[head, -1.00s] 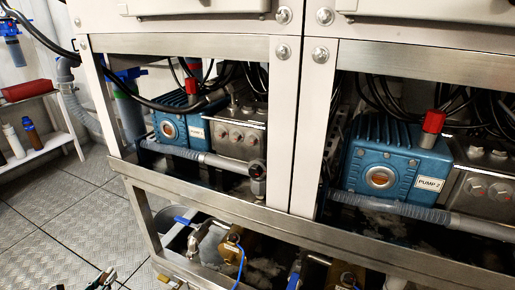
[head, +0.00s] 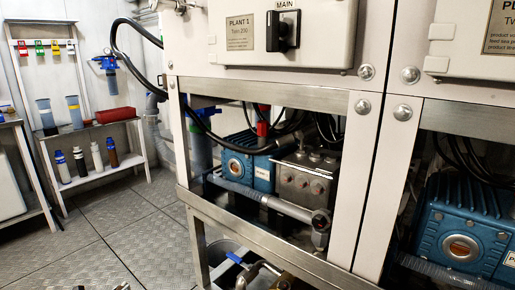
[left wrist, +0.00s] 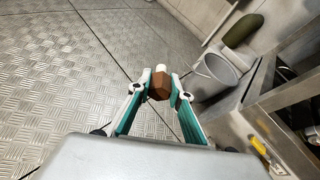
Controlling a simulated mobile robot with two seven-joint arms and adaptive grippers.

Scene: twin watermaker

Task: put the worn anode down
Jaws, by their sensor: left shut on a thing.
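The worn anode (left wrist: 160,84), a brown hex-shaped piece with a pale stub at its far end, is in the left wrist view. My left gripper (left wrist: 160,88) is shut on it, with one fingertip on each side of the brown part. Patterned metal floor plates show behind it, and it appears clear of them. In the head view only a small tip of my left gripper (head: 122,286) shows at the bottom edge, and the anode cannot be made out there. My right gripper is in neither view.
A grey bucket (left wrist: 216,72) stands beside the frame in the left wrist view. A steel pump frame (head: 270,258) with blue pump (head: 247,160) fills the right. A white shelf (head: 98,176) holds bottles and a red box (head: 116,115). The floor (head: 130,220) between is open.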

